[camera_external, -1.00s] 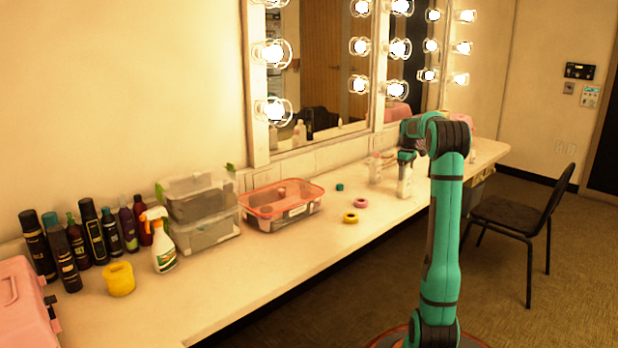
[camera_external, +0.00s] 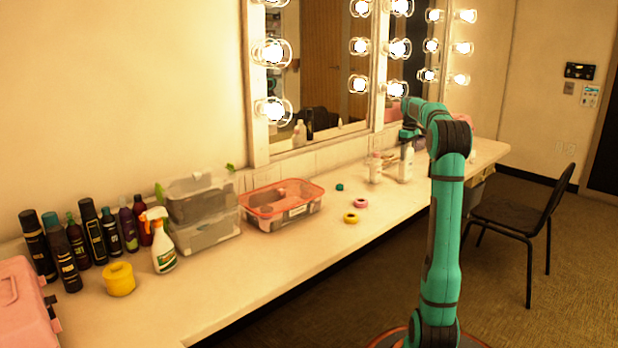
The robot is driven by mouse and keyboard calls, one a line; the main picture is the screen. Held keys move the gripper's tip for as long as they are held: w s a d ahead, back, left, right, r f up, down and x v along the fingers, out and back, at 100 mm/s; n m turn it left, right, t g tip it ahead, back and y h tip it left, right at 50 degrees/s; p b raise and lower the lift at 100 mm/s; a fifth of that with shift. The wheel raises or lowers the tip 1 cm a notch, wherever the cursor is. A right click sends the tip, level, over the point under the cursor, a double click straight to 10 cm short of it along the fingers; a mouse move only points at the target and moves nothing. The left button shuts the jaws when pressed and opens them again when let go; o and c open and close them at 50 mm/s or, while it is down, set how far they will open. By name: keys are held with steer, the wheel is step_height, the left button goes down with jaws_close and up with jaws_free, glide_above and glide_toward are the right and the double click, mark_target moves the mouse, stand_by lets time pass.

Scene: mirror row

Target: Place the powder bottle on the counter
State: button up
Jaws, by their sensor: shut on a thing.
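The white powder bottle (camera_external: 406,165) is upright at the far part of the counter (camera_external: 300,262), below the mirrors. My gripper (camera_external: 409,138) is above it and shut on its top. The jaws are small and partly hidden by my arm, so finger detail is unclear. I cannot tell whether the bottle's base touches the counter or is slightly above it.
A clear bottle (camera_external: 375,168) stands just left of the powder bottle. Tape rolls (camera_external: 351,217), a red-rimmed clear bin (camera_external: 282,205), stacked bins (camera_external: 203,212), a spray bottle (camera_external: 160,242) and several dark bottles lie further left. The front middle counter is clear. A black chair (camera_external: 510,215) stands right.

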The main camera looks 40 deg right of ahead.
steer(key=w+a+n, duration=0.3)
steer(key=a+n, duration=0.1)
steer(key=a, duration=1.1)
steer(key=w+a+n, duration=0.4)
steer(key=a, duration=1.1)
steer(key=w+a+n, duration=0.3)
steer(key=a+n, duration=0.2)
steer(key=a, duration=1)
steer(key=s+a+n, duration=0.4)
steer(key=a, duration=1)
step_height(320, 180, down, 10)
steer(key=shift+a+r, duration=0.15)
steer(key=o, duration=1.6)
steer(key=shift+c, duration=0.2)
